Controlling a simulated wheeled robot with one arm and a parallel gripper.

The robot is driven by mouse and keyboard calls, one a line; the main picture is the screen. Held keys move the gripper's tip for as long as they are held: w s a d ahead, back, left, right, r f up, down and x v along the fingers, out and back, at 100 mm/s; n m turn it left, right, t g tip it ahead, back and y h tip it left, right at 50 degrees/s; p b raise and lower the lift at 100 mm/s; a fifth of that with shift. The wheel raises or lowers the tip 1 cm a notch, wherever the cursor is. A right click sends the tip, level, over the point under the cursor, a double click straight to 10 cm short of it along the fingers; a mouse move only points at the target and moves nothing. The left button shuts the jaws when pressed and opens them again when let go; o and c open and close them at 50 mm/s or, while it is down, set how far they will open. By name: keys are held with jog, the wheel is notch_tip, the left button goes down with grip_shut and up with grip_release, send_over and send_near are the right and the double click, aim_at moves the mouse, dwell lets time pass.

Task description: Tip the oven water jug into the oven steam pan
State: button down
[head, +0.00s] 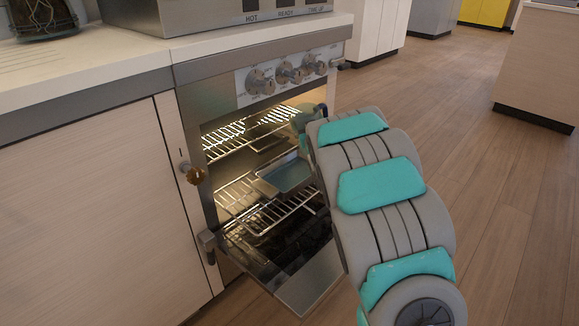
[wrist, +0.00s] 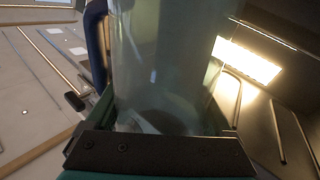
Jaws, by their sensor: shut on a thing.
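The oven water jug (wrist: 160,65) is a clear, greenish cylinder with a dark blue handle in the wrist view. My gripper (wrist: 155,145) is shut on it, and its dark bar crosses the front of the jug's near end. I cannot tell the jug's tilt or its water level. In the head view, the oven steam pan (head: 285,175) is a shallow metal tray on the lower rack, partly pulled toward the opening. My arm hides most of the gripper and jug there, close to the oven's right side, above the pan's right end.
The oven door (head: 310,283) hangs folded down below the opening. A wire upper rack (head: 235,132) spans the cavity above the pan. The oven light (wrist: 248,60) glows in the wrist view. Knobs (head: 290,72) line the front panel. Open wooden floor (head: 490,190) lies right.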

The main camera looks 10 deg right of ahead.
jog(key=shift+s+a+f+m+g+p, duration=0.25)
jog(key=shift+m+g+p, duration=0.3)
jog(key=shift+m, duration=0.35)
jog(key=shift+f, duration=0.4)
jog(key=shift+r, duration=1.6)
jog(key=shift+a, duration=0.1)
